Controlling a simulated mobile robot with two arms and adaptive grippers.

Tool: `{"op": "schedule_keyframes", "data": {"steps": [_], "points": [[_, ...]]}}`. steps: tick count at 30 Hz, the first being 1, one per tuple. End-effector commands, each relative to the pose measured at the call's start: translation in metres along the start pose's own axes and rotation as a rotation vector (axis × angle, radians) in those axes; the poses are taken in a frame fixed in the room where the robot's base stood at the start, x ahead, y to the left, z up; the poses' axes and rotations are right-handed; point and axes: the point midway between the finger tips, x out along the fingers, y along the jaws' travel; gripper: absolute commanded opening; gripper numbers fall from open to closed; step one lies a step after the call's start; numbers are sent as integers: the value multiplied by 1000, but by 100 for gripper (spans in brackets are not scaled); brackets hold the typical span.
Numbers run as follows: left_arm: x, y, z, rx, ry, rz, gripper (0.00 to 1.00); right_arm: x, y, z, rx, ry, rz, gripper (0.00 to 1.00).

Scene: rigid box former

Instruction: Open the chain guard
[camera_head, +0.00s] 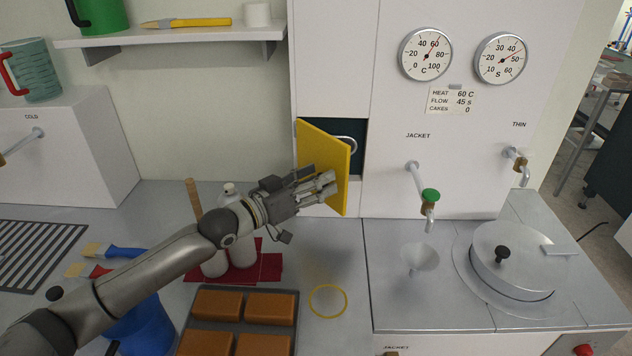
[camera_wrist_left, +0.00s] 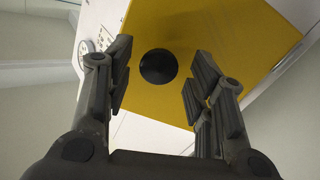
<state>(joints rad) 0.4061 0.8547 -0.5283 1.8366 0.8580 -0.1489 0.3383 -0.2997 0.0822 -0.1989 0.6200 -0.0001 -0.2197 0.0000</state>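The chain guard (camera_head: 323,155) is a yellow hinged panel on the white machine front. It stands ajar, swung outward, with a dark opening (camera_head: 352,130) and a curved metal part (camera_head: 347,143) showing behind it. My left gripper (camera_head: 328,184) is at the panel's lower front face. In the left wrist view the yellow panel (camera_wrist_left: 215,40) carries a round black knob (camera_wrist_left: 159,67). The open fingers of my left gripper (camera_wrist_left: 160,78) are on either side of the knob, with visible gaps to it. The head view hides the knob. My right gripper is not in view.
A funnel (camera_head: 420,258), a green-knobbed tap (camera_head: 429,198) and a lidded round pot (camera_head: 512,260) are to the right. Below my left arm are a tray of brown blocks (camera_head: 256,309), white bottles (camera_head: 243,250) and a yellow ring (camera_head: 327,301). A shelf (camera_head: 170,36) is above.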

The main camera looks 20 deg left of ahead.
Motion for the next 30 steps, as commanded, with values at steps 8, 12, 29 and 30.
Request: {"op": "schedule_keyframes", "data": {"steps": [8, 12, 29, 30], "points": [[0, 1, 2, -2, -3, 1, 52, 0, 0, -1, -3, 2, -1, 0], [-8, 0, 2, -3, -3, 1, 52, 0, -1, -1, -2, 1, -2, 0], [-83, -1, 3, -3, -6, -2, 52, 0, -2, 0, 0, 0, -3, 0], [-88, 0, 4, -3, -6, -1, 52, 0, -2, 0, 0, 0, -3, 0]]}}
